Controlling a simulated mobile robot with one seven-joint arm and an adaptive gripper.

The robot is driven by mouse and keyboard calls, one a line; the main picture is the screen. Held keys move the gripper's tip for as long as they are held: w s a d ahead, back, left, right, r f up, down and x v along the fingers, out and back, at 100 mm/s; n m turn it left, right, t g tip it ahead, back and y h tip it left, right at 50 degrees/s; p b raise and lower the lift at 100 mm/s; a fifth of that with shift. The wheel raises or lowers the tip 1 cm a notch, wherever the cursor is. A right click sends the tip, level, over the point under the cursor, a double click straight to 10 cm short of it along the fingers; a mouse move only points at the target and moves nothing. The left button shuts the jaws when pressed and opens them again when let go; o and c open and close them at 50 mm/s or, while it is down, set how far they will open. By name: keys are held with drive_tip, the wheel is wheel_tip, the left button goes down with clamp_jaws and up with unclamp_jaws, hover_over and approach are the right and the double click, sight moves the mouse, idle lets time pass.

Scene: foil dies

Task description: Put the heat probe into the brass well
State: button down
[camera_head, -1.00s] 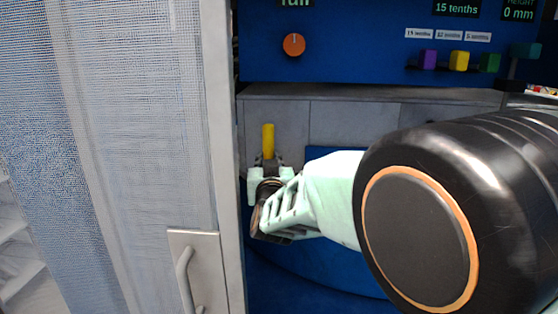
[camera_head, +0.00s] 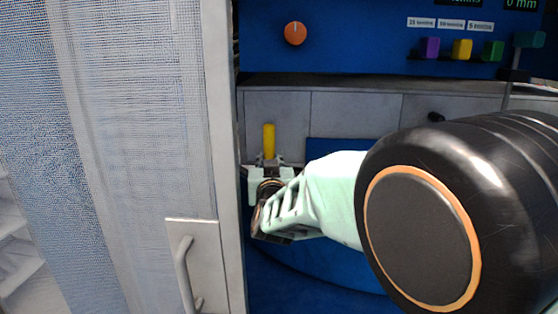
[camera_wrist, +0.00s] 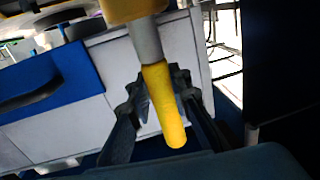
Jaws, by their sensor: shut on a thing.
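The heat probe, with a yellow rod-shaped part (camera_head: 269,141), stands upright above my gripper (camera_head: 268,163) in the head view. My gripper is shut on it. In the wrist view the yellow part (camera_wrist: 165,108) runs between my dark fingers, with a grey cylindrical section (camera_wrist: 145,42) above it. A wider orange-yellow piece (camera_wrist: 132,9) is cut off by the top edge; I cannot tell whether it belongs to the probe. I cannot make out the brass well in either view.
A mesh-panelled door (camera_head: 130,120) with a handle (camera_head: 186,275) stands close on the left of my gripper. Behind are grey drawer fronts (camera_head: 355,115) and a blue panel with an orange knob (camera_head: 295,33) and several coloured blocks (camera_head: 462,49). My arm hides much of the right side.

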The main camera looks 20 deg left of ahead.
drive_tip(key=shift+f+b, duration=1.95)
drive_tip(key=shift+f, duration=0.1)
drive_tip(key=c, duration=1.7)
unclamp_jaws()
drive_tip(key=shift+r, duration=0.1)
drive_tip(key=v, duration=1.2)
